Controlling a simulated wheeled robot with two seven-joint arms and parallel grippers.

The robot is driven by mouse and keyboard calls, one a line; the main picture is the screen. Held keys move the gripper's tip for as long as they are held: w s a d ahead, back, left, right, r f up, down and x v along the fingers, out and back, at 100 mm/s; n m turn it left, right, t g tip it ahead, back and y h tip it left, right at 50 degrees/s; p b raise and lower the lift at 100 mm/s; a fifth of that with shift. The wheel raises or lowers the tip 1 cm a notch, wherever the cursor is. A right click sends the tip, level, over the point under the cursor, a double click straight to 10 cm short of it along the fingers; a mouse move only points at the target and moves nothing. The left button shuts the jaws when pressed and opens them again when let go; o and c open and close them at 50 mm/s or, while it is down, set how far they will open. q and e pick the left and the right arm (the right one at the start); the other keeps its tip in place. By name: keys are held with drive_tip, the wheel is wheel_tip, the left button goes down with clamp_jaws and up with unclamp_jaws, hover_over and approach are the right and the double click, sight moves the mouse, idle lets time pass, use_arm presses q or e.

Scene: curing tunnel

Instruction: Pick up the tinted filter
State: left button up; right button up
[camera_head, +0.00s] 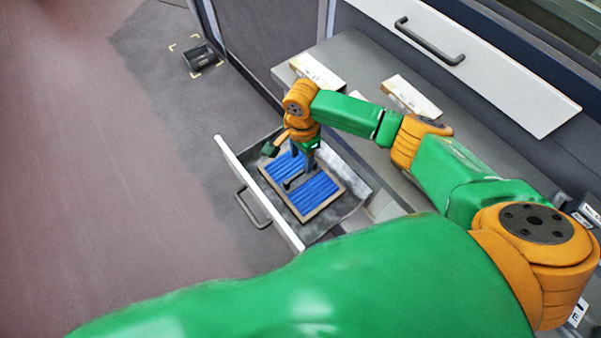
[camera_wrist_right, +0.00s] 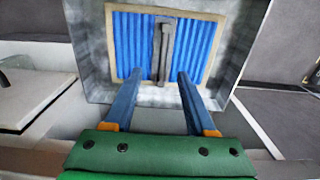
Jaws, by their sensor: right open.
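The tinted filter (camera_head: 318,192) is a blue pleated panel in a tan frame, lying flat in an open drawer (camera_head: 230,162). It also shows in the right wrist view (camera_wrist_right: 212,50), with a dark bar handle (camera_wrist_right: 163,50) across its middle. My right gripper (camera_head: 298,172) is over the filter in the head view. In the right wrist view its two fingers (camera_wrist_right: 160,75) are open, pointing at the filter, one on each side of the handle's line. Nothing is held between them. Whether the fingers touch the filter is unclear. My left gripper does not show.
The drawer has a dark bar handle (camera_head: 252,208) on its white front. A grey counter (camera_head: 345,60) beside it carries white boxes (camera_head: 411,96). A white panel with a dark handle (camera_head: 430,42) is above. A black item (camera_head: 200,57) sits on the floor, where free room is wide.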

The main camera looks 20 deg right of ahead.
sight(301, 172)
drive_tip(key=f+b, duration=0.5)
drive_tip(key=f, duration=0.1)
drive_tip(key=shift+w+f+b, duration=0.35)
drive_tip(key=shift+f+b, duration=0.05)
drive_tip(key=shift+s+f, duration=0.1)
drive_tip(key=shift+f, duration=0.4)
drive_tip(key=shift+c, duration=0.5)
clamp_jaws()
